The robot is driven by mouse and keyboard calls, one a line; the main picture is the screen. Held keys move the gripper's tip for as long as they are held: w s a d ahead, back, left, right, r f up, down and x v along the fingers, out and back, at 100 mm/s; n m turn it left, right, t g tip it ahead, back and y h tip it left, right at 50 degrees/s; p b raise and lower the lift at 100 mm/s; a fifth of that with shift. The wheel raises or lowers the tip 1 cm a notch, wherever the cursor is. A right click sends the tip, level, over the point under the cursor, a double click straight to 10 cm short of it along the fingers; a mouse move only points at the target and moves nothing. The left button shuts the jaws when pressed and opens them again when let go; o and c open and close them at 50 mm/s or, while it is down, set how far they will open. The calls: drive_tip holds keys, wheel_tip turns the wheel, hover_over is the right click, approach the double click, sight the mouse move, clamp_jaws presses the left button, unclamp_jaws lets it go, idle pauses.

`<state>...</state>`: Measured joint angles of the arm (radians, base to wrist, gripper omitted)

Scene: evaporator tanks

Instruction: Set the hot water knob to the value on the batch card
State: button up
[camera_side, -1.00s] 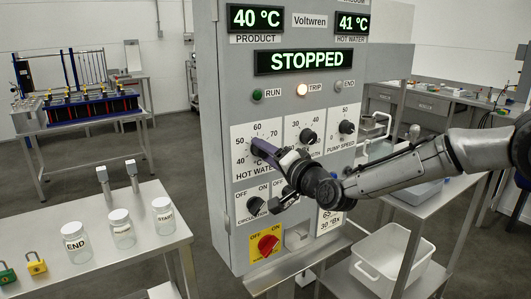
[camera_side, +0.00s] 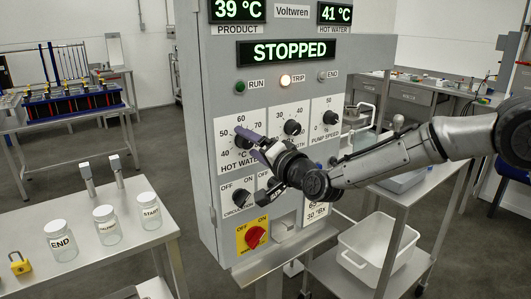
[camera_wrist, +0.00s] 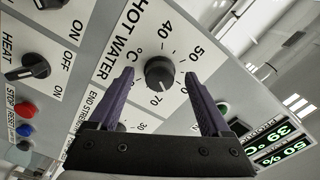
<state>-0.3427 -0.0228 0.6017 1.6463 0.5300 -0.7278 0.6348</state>
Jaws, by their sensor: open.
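The hot water knob (camera_wrist: 159,73) is a round black dial on the grey panel. Its white mark points at or near 70 in the wrist view. My gripper (camera_wrist: 160,76) is open, with its purple fingers either side of the knob in that view. In the side view my gripper (camera_side: 250,163) is in front of the hot water dial, and the upper finger partly covers the dial; it appears apart from the knob. The batch card (camera_side: 316,211) is low on the panel, partly hidden by my arm; "30 °Bx" is readable, and the line above it is cut off.
The display (camera_side: 288,51) reads STOPPED and the trip lamp (camera_side: 285,81) is lit. The end-strength knob (camera_side: 292,127), pump speed knob (camera_side: 330,118), circulation switch (camera_side: 241,198) and red main switch (camera_side: 255,237) surround the work area. Jars (camera_side: 107,225) stand on the left table.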

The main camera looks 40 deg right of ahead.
drive_tip(key=s, duration=1.3)
drive_tip(key=shift+s, duration=0.1)
drive_tip(key=s+d+r, duration=0.4)
drive_tip(key=d+r, duration=0.4)
drive_tip(key=d, duration=0.1)
drive_tip(key=s+d+f+n+g, duration=0.1)
drive_tip(key=s+f+n+g, duration=0.5)
drive_tip(key=s+f, duration=0.3)
drive_tip(key=s+d+f+n+g, duration=0.2)
drive_tip(key=s+f+n+g, duration=0.4)
drive_tip(key=s, duration=0.8)
wheel_tip(320, 180, down, 3)
drive_tip(key=shift+d+r, duration=0.1)
drive_tip(key=shift+d, duration=0.1)
drive_tip(key=shift+s, duration=0.1)
